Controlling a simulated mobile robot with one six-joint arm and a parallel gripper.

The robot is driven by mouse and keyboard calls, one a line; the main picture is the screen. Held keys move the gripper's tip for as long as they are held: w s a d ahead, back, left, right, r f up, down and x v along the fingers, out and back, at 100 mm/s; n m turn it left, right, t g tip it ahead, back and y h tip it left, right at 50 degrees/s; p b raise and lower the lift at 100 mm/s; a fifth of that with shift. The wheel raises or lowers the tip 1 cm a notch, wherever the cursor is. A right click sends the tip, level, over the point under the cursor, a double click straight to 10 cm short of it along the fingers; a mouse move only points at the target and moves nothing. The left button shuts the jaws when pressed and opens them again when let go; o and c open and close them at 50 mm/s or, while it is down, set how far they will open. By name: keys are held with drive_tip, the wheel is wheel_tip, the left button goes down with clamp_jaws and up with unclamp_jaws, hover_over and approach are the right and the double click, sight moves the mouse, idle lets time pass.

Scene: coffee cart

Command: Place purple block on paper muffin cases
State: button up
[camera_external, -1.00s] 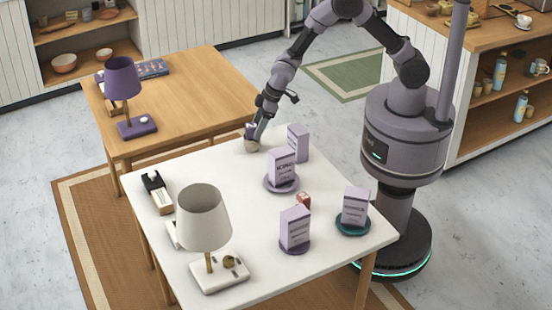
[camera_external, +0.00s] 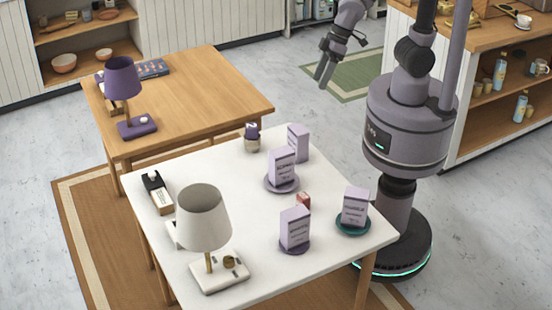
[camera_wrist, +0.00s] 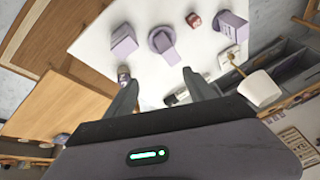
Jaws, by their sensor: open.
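The purple block (camera_external: 251,130) sits on top of the paper muffin cases (camera_external: 252,146), a small pale tan stack near the back edge of the white table. It looks slightly tilted, with a pale mark on its face. In the wrist view the small purple block (camera_wrist: 123,70) shows beside the left finger, partly close to it in the picture. My gripper (camera_external: 323,80) is raised well off to the right of the block, beyond the table's back edge. In the wrist view my gripper (camera_wrist: 160,80) has its fingers spread with nothing between them.
Lavender boxes stand on the white table (camera_external: 215,160): one on a purple saucer (camera_external: 294,247), one on a teal saucer (camera_external: 352,229). A red cube (camera_external: 304,201) lies between them. A white lamp (camera_external: 204,220) stands front left. A wooden table (camera_external: 190,100) adjoins behind.

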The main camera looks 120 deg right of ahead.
drive_tip(key=s+a+r+y, duration=0.1)
drive_tip(key=s+a+r, duration=0.3)
drive_tip(key=s+a, duration=0.4)
drive_tip(key=s, duration=0.4)
drive_tip(key=shift+r+t+y, duration=0.35)
drive_tip(key=shift+t+y, duration=0.05)
